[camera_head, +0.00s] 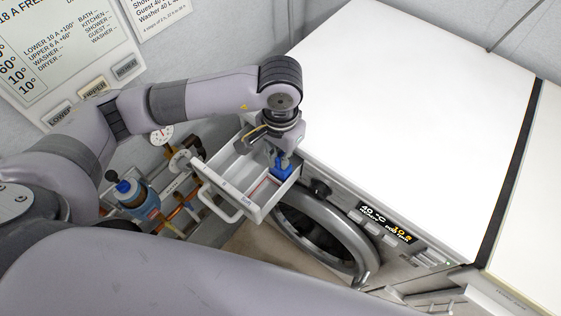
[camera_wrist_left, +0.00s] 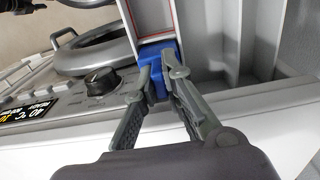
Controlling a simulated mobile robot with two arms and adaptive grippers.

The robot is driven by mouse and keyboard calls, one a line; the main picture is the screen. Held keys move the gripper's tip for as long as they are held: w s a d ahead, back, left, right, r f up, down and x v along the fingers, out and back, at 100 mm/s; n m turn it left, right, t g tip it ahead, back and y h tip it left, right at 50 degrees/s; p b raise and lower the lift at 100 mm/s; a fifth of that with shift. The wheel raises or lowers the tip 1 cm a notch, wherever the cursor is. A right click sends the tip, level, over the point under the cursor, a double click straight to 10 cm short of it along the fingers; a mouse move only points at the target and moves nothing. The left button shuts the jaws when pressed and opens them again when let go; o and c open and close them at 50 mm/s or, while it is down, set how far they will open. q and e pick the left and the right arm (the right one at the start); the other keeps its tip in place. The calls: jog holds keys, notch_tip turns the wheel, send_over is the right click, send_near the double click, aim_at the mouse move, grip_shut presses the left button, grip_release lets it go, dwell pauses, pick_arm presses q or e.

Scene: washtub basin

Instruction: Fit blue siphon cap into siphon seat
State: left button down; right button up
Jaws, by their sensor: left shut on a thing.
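The blue siphon cap (camera_head: 282,172) is at the right end of the open white detergent drawer (camera_head: 243,201). My left gripper (camera_head: 283,157) reaches down from above and is shut on the cap. In the left wrist view the cap (camera_wrist_left: 158,62) sits between the fingers (camera_wrist_left: 166,78), at the drawer's end beside a compartment divider. The siphon seat is hidden under the cap and fingers, so I cannot tell whether the cap is seated or just above it. My right gripper is not in view.
The washing machine's white top (camera_head: 410,100) is clear. Its round door (camera_head: 325,235) and knob (camera_head: 320,188) are close to the drawer's right side. A blue-capped pipe fitting (camera_head: 136,195) and gauges (camera_head: 162,135) stand left of the drawer.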

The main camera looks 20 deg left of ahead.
aim_at(283, 175)
pick_arm(q)
notch_tip(283, 175, down, 3)
jog(key=shift+r, duration=0.1)
jog(key=shift+f, duration=0.4)
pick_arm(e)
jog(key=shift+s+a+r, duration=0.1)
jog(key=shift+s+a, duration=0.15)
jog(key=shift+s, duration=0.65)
pick_arm(q)
jog(key=shift+f, duration=0.2)
jog(key=c, duration=2)
grip_release()
jog(key=shift+r, duration=0.1)
jog(key=shift+o, duration=0.2)
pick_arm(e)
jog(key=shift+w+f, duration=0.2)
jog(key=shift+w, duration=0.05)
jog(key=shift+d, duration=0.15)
